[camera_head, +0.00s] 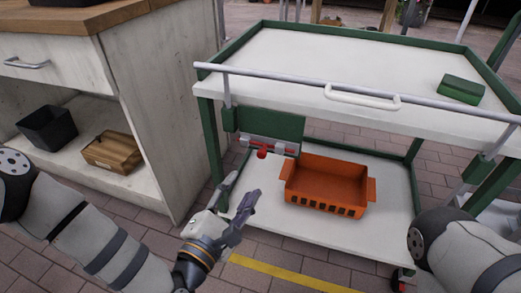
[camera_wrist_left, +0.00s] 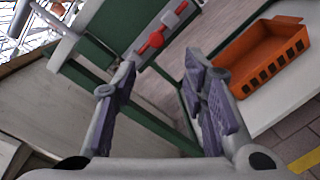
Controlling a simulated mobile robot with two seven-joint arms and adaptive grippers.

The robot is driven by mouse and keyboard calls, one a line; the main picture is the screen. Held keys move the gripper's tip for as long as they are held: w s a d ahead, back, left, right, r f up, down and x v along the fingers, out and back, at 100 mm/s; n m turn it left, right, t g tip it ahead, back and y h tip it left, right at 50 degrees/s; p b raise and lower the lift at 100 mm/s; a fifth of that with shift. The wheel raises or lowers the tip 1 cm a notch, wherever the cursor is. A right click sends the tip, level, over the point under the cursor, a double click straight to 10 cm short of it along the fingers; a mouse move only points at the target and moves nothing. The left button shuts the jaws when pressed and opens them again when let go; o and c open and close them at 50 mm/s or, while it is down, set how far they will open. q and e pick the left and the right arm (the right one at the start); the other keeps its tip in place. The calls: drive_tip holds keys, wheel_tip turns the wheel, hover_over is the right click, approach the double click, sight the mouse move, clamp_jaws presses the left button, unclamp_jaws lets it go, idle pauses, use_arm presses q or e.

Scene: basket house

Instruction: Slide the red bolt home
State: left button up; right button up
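The red bolt (camera_head: 262,153) sits in a grey metal fitting on a green panel under the cart's top, at the cart's left side. In the left wrist view the red bolt (camera_wrist_left: 156,40) shows its round knob, with another red part of it further up right. My left gripper (camera_head: 243,186) is open and empty, below and left of the bolt in the head view and apart from it. In the left wrist view the open fingers (camera_wrist_left: 158,72) point toward the panel, with the bolt beyond them. My right gripper is out of view; only part of my right arm shows.
An orange crate (camera_head: 325,187) stands on the cart's lower shelf (camera_head: 350,235), right of the bolt. The green-edged cart top (camera_head: 300,60) overhangs, with a grey rail and white handle (camera_head: 362,97). A wooden cabinet (camera_head: 165,130) stands to the left. A green block (camera_head: 461,89) lies on top.

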sight(261, 156)
use_arm(q)
drive_tip(key=x, duration=0.4)
drive_tip(key=b+x, duration=0.1)
drive_tip(key=x, duration=0.2)
drive_tip(key=r+x, duration=0.1)
drive_tip(key=x, duration=0.3)
drive_tip(key=shift+w+d, duration=0.2)
drive_tip(key=shift+w, duration=0.1)
clamp_jaws()
